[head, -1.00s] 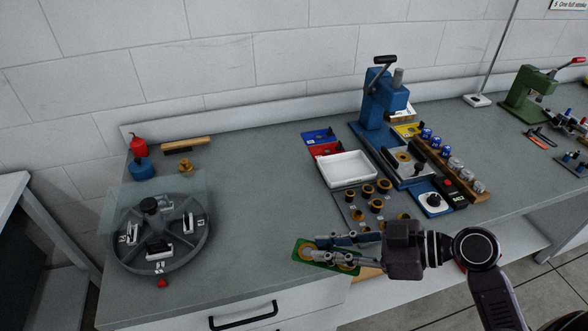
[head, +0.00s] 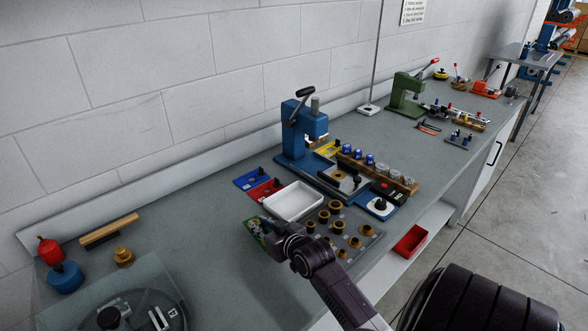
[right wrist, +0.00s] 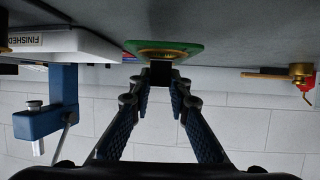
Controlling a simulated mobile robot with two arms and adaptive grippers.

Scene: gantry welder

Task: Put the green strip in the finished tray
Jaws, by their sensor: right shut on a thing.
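The green strip (head: 253,231) is in my right gripper (head: 270,234), beside the near-left end of the white tray. My own wrist hides part of the strip in the head view. In the right wrist view the green strip (right wrist: 165,47), with a gold ring on it, sits at the fingertips of the right gripper (right wrist: 160,74), which is shut on it. The white tray (head: 293,201) looks empty in the head view. In the right wrist view the tray (right wrist: 85,44) carries a "FINISHED" label and lies left of the strip, apart from it. My left gripper is out of view.
A blue press (head: 303,135) stands behind the tray. A rotary fixture (head: 128,312) is at the lower left.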

